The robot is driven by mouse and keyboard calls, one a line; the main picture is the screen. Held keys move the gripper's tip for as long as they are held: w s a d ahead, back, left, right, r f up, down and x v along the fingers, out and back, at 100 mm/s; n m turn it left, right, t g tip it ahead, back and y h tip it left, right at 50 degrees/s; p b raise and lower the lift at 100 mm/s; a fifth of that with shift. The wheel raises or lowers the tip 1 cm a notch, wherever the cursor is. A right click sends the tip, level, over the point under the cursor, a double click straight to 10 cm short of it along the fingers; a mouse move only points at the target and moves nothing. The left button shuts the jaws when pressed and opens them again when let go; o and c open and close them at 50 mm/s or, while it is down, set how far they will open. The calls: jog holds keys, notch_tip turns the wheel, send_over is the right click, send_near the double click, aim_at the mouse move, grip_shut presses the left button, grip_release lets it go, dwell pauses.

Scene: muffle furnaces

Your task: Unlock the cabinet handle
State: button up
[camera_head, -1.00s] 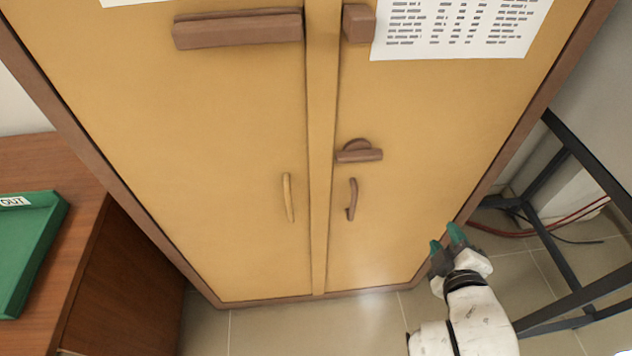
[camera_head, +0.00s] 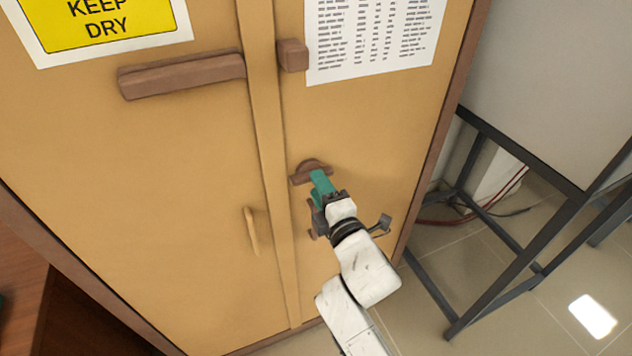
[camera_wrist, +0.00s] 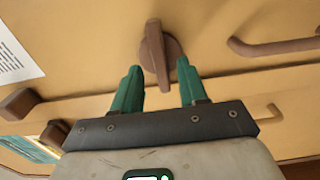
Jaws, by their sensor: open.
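The cabinet (camera_head: 375,130) is yellow-brown with two doors. A brown turn latch (camera_head: 303,175) with a round base and a bar sits on the right door. In the wrist view the latch (camera_wrist: 158,55) shows its bar between my fingertips, just ahead of them. My gripper (camera_head: 321,183) is open at the latch, and it also shows in the wrist view (camera_wrist: 158,75). I cannot tell whether the fingers touch the bar. The right door's brown pull handle (camera_head: 311,220) is below the latch, partly hidden by my gripper; it shows clearly in the wrist view (camera_wrist: 275,46).
The left door has a tan pull handle (camera_head: 251,231) and a brown block (camera_head: 185,75). Another brown block (camera_head: 292,55) is at the right door's top. A dark metal stand (camera_head: 480,250) is at the right, with red cables. A wooden desk (camera_head: 20,290) is at the lower left.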

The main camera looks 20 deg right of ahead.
jog(key=shift+w, duration=1.05)
grip_shut()
